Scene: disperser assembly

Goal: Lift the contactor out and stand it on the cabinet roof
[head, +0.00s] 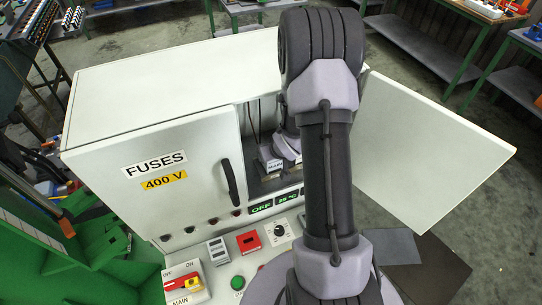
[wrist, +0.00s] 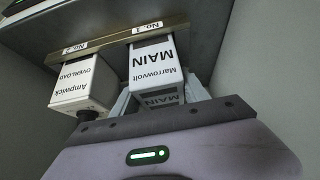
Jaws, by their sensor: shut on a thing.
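The contactor is a white block (wrist: 155,72) labelled "Marrowvolt MAIN". It sits under the "No. 1" mark on the rail (wrist: 110,42) inside the cabinet. My gripper (wrist: 160,98) has its fingers on both sides of this block and is shut on it. In the head view a white "MAIN" block (head: 270,163) shows in the cabinet opening, with my gripper (head: 285,150) at it, partly hidden by my arm. The cabinet roof (head: 170,75) is a broad pale flat top, bare where it shows.
A white "Ampwick OVERLOAD" block (wrist: 82,82) with a dark knob hangs close beside, under "No. 2". The closed "FUSES" door (head: 155,200) is left of the opening. An open door panel (head: 430,150) stands to the right. A control panel with switches (head: 250,242) lies in front.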

